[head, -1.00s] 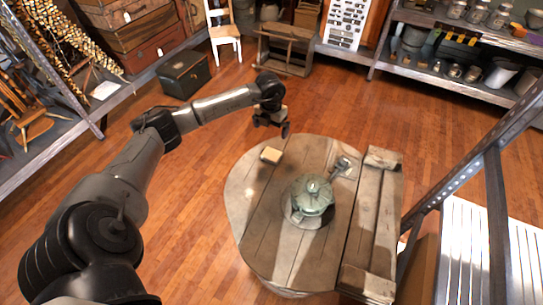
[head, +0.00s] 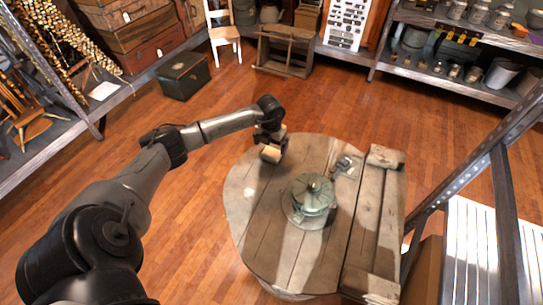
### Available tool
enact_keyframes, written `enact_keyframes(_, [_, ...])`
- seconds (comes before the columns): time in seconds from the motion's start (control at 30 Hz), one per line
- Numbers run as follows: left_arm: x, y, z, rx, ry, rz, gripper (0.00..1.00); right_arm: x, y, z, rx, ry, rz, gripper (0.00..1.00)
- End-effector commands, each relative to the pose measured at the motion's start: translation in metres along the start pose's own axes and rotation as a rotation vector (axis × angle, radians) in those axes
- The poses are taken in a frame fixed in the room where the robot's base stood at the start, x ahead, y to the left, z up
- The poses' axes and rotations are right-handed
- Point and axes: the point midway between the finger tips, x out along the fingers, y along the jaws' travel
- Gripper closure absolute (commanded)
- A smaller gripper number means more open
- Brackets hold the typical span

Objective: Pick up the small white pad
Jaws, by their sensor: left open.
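The small pad (head: 271,154) looks cream-white and lies near the far left edge of the round wooden table (head: 262,215). My left gripper (head: 271,150) is open and right at the pad, with its fingers around or just above it. I cannot tell whether the fingers touch it. The gripper partly covers the pad's far side. My right gripper is not in view.
A green lidded pot (head: 313,196) stands in the middle of the table. A small metal object (head: 343,165) lies behind it. A wooden plank piece (head: 372,225) lies along the right side. The table's left part is clear.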

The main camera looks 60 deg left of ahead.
Motion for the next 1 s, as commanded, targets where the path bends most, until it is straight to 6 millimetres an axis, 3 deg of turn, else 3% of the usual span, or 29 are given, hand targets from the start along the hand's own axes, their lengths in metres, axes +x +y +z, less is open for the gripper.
enact_keyframes(0.3, [0.042,-0.004,-0.002,-0.001,0.002,-0.001,0.0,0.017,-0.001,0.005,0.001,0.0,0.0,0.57])
enact_keyframes(0.57, [0.045,-0.004,-0.001,0.0,0.0,0.0,0.0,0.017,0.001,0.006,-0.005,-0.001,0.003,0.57])
enact_keyframes(1.0, [0.045,-0.004,-0.001,0.0,0.0,0.0,0.4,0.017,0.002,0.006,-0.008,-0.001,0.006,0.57])
